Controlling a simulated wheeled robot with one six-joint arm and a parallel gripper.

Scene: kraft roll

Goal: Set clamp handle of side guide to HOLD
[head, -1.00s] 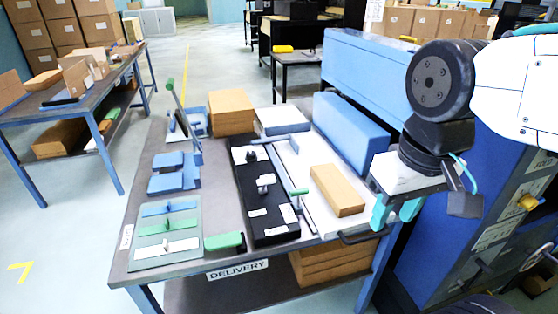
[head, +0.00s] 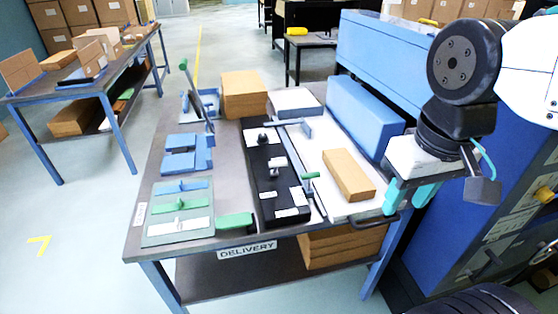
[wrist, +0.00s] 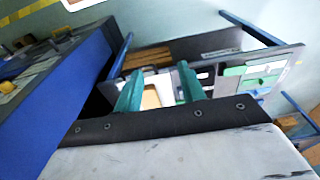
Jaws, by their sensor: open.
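My gripper (head: 409,198) is at the right of the head view, above the front right corner of the delivery table, its teal fingers apart and empty. In the wrist view its fingers (wrist: 160,88) are spread over the table. A blue machine panel (head: 490,215) stands to the right of it, with a yellow knob (head: 544,194), white labels and a small metal lever (head: 491,259). I cannot tell which part is the side guide's clamp handle, and no HOLD marking is legible. The wrist view shows the yellow knob (wrist: 8,85) at far left.
The delivery table (head: 228,130) carries a black fixture (head: 262,180), a brown block (head: 348,174) on a white board, blue brackets, a tall green-tipped lever (head: 184,66) and coloured strips. A looped rail (head: 372,233) is at its front right.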

